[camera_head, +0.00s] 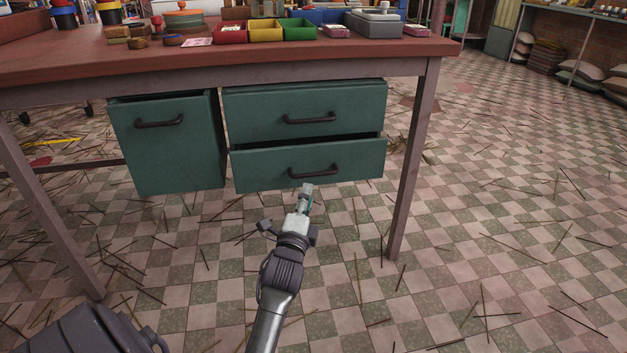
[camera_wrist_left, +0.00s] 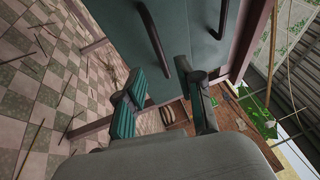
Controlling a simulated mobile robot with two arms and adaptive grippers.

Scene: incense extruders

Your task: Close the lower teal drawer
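The lower teal drawer (camera_head: 262,172) is under the table, on the right side, in the head view. It stands partly pulled out, with a dark gap above its front panel. Its dark bar handle (camera_head: 313,172) is at mid-panel. The upper teal drawer (camera_head: 262,113) sits above it. My left gripper (camera_head: 307,189) is in front of the lower drawer's bottom edge, just below the handle; I cannot tell whether it touches. In the left wrist view its two fingers (camera_wrist_left: 163,102) are spread apart with nothing between them, facing teal panels and dark handles. My right gripper is not in view.
A teal cabinet front (camera_head: 165,150) hangs at left under the table (camera_head: 340,52). A table leg (camera_head: 410,160) stands right of the drawers. Red, yellow and green bins (camera_head: 265,32) sit on the tabletop. Thin sticks litter the checkered floor (camera_head: 480,240), which is otherwise open at right.

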